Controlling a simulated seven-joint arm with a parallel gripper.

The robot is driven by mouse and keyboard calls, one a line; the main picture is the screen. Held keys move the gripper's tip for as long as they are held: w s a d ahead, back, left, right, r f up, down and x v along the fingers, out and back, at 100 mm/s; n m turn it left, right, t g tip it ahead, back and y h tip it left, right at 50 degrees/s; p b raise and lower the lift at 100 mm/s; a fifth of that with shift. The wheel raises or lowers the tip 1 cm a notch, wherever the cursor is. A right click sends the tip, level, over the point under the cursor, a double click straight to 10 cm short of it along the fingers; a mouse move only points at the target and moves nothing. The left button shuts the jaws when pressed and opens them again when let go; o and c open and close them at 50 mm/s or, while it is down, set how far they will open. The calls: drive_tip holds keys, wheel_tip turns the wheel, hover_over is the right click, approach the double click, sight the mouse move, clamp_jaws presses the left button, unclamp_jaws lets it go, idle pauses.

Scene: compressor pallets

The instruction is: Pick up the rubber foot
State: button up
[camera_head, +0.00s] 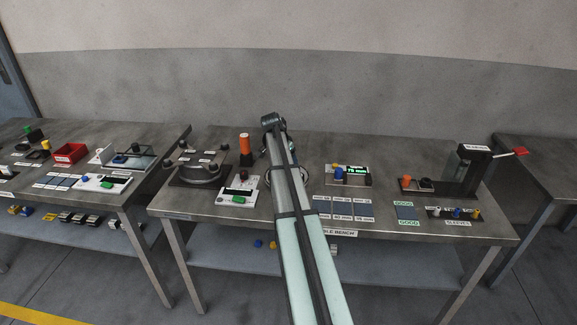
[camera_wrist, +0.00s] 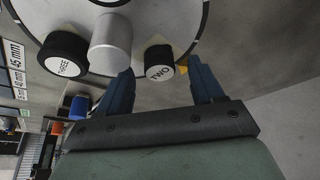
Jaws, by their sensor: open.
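In the wrist view, two short black round pieces that look like rubber feet sit on a white round plate (camera_wrist: 184,10). One black foot (camera_wrist: 158,64) has a white top marked TWO; the other foot (camera_wrist: 64,55) is marked THREE. A grey cylinder (camera_wrist: 110,42) stands between them. My gripper (camera_wrist: 161,67) is open, with its blue fingers apart. In this view the foot marked TWO appears between the fingertips, with nothing held; I cannot tell the remaining distance. In the head view my arm hides the gripper and most of the plate (camera_head: 303,175).
The plate is on a metal bench (camera_head: 400,150). An orange cylinder (camera_head: 245,145) and a dark round fixture (camera_head: 199,168) stand left of my arm.

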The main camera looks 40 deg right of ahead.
drive_tip(key=shift+d+f, duration=0.15)
drive_tip(key=shift+f, duration=0.15)
drive_tip(key=shift+c, duration=0.4)
drive_tip(key=c, duration=1)
